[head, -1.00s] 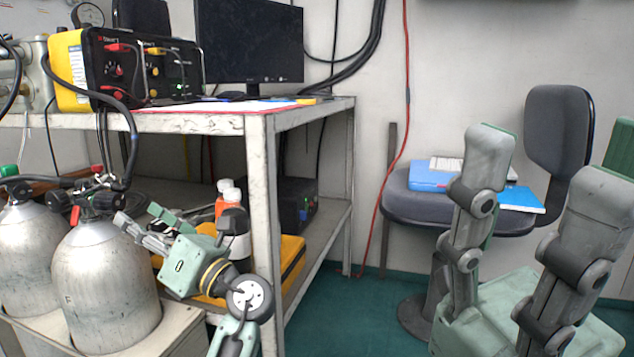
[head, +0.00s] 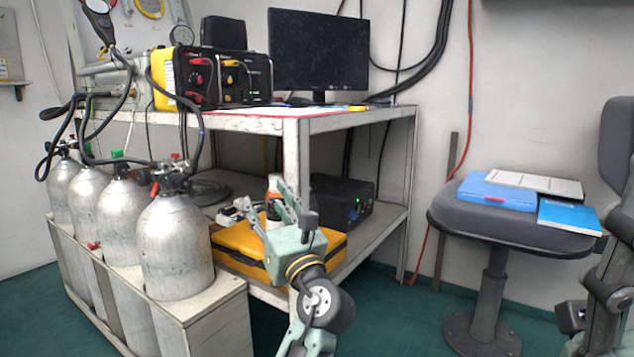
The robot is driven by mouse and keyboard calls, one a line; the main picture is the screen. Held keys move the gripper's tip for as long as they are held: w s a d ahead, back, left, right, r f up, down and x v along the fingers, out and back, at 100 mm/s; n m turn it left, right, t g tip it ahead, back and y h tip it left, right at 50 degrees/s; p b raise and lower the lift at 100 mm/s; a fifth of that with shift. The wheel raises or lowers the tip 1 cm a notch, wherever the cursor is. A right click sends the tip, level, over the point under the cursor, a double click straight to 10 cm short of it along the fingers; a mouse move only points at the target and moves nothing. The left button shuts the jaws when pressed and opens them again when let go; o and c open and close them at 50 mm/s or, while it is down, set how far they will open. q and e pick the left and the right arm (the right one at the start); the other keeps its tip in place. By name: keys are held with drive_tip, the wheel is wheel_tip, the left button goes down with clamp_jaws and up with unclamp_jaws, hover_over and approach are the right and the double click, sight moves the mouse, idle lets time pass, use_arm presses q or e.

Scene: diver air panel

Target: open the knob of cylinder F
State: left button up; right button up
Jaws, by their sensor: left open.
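Several silver cylinders stand in a row at the left in the head view. The nearest cylinder (head: 177,245) has a black valve (head: 174,178) with red parts on top; the one behind it (head: 122,220) has a green-topped valve (head: 118,160). No cylinder letter is readable now, so I cannot tell for sure which one is F. My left gripper (head: 268,205) is open and empty, fingers pointing up, to the right of the nearest cylinder and apart from it. Part of my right gripper (head: 604,300) shows at the right edge, cut off; its jaws are unclear.
The cylinders stand in a light metal rack (head: 205,318). A metal bench (head: 250,123) carries a yellow-black panel box (head: 215,80) and a monitor; black hoses drape to the cylinders. An orange case (head: 240,245) lies on the lower shelf behind my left gripper. A chair (head: 490,222) stands right.

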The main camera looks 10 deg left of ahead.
use_arm(q)
drive_tip(key=s+d+r+n+t+h, duration=0.1)
drive_tip(key=d+r+n+t+h, duration=0.2)
drive_tip(key=d+r+t+h, duration=0.3)
drive_tip(key=shift+s+d+r+t+h, duration=0.2)
drive_tip(key=shift+d+t+h, duration=0.4)
drive_tip(key=shift+d+h, duration=0.45)
drive_tip(key=shift+a+h, duration=0.2)
drive_tip(key=shift+h, duration=0.05)
